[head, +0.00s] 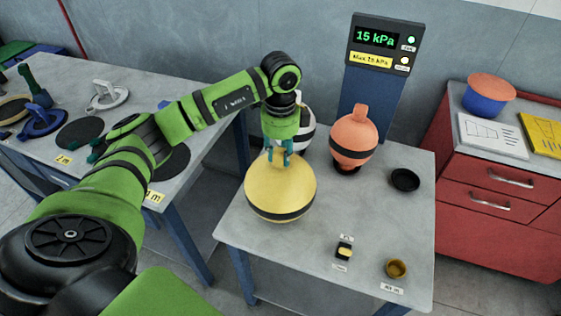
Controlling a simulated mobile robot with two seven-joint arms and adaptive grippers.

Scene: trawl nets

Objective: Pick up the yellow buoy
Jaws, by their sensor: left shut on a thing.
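The yellow buoy (280,190) is a round ball with a dark band around its lower part. It is at the left side of the grey table (370,225), near the left edge. My left gripper (279,158) is above it with its teal fingers pointing down, shut on the buoy's top. The fingers hide the top of the buoy. I cannot tell whether the buoy touches the table. My right gripper is not in view.
An orange buoy (354,138) with a dark band and a white buoy (304,128), partly hidden by my arm, stand behind. A black dish (405,180), small brown cup (396,268) and small black-and-yellow block (344,251) are on the table. A display (384,45) reads 15 kPa.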

